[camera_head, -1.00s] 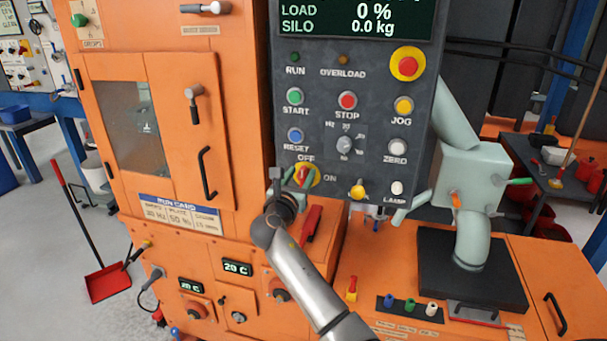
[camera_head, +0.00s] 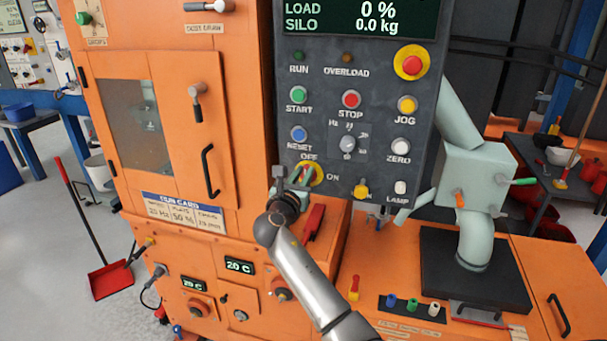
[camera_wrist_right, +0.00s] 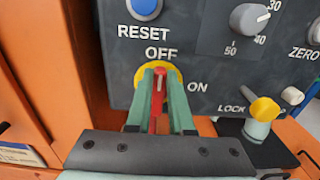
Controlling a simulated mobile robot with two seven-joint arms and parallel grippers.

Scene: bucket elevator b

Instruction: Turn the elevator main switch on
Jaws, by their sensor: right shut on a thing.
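The main switch (camera_head: 312,172) is a red handle on a round yellow plate, low on the dark control panel (camera_head: 325,112), between the labels OFF and ON. It also shows in the right wrist view (camera_wrist_right: 160,108), where the red handle points up toward OFF. My right gripper (camera_head: 302,174) is at the switch, and its two green fingers (camera_wrist_right: 160,88) stand on either side of the red handle, shut on it. The fingers hide part of the handle and plate. The panel display reads load 0 % and silo 0.0 kg. My left gripper is not in view.
A yellow lock knob (camera_head: 361,190) and a white lamp button (camera_head: 399,188) sit right of the switch. The blue reset button (camera_head: 298,134) is above it. A larger red lever (camera_head: 314,221) stands on the orange cabinet just below, close to my right arm.

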